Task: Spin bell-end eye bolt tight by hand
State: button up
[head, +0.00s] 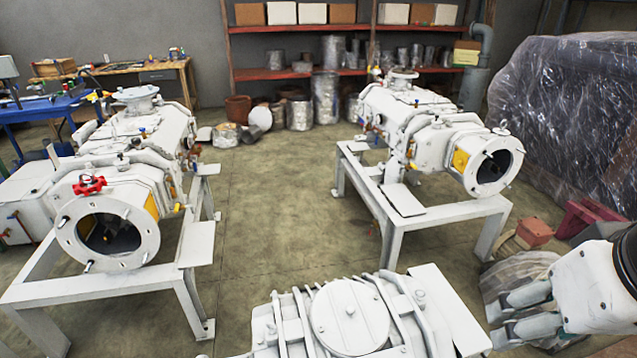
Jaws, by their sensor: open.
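Three large white vacuum pumps are in the head view: one at left (150,190), one at right (440,140), and one cut off by the bottom edge (345,318). The left and right pumps have round open flanged ends facing me. Small fittings stand on the pump tops, such as one on the near pump (421,298) and one on the left pump (122,162). They are too small to tell which is the bell-end eye bolt. My gripper (495,325) is open and empty at the bottom right, with its fingers pointing left, to the right of the near pump, apparently not touching it.
The left and right pumps stand on white steel frames (490,215), with bare floor (275,200) between them. A plastic-wrapped load (570,100) and a red box (535,232) are at right. Shelves (290,75) and a wooden workbench (150,70) are at the back.

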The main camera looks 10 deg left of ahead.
aim_at(272, 332)
jog(key=u, duration=0.9)
jog(key=i+j+z, duration=0.25)
jog(key=j, duration=0.25)
jog(key=i, duration=0.05)
